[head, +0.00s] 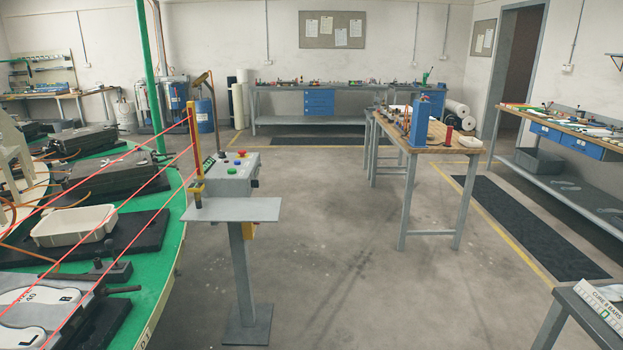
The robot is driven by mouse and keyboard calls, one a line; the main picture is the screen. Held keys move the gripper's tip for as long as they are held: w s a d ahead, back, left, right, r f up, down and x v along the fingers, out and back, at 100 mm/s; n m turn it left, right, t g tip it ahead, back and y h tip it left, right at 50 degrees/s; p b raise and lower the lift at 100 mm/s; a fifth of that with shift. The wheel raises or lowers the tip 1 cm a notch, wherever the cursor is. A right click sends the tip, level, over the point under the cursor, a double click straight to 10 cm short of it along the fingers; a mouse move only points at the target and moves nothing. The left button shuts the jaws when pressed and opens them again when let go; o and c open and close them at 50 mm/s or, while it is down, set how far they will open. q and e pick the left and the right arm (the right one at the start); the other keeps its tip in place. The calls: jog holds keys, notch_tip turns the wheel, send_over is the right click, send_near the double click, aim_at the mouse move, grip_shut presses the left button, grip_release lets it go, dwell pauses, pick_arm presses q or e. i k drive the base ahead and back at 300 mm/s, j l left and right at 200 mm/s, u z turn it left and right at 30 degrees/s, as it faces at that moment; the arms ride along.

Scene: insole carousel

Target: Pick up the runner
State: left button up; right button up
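I cannot make out a runner clearly in the head view. An open mould with white insole shapes (38,296), marked 40, lies at the lower left on the green carousel (172,262). It is cut off by the frame edge, and red light beams cross in front of it. Neither of my grippers is in view.
A pale tray (75,238) sits on the carousel. A yellow post (192,140) carries the red beams beside a grey control pedestal (234,178) with a shelf. A wooden-topped bench (455,143) stands right of centre. The middle floor is clear.

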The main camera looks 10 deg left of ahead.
aim_at(108, 162)
jog(key=i+z, duration=0.25)
jog(key=i, duration=1.6)
jog(key=i+u, duration=0.1)
jog(key=i, duration=0.5)
jog(key=i+l+u, duration=0.15)
jog(key=i, duration=0.45)
jog(key=i+l+u, duration=0.1)
jog(key=i, duration=0.5)
jog(key=i+j+u, duration=0.1)
jog(key=i+u, duration=0.35)
jog(key=i+l+u, duration=0.15)
jog(key=i+u, duration=0.25)
jog(key=i, duration=0.25)
jog(key=i+l+u, duration=0.3)
jog(key=i+u, duration=0.6)
jog(key=i+l+u, duration=0.25)
jog(key=u, duration=0.2)
jog(key=i+l+u, duration=0.3)
jog(key=u, duration=0.2)
jog(key=i+l, duration=0.05)
jog(key=i, duration=0.1)
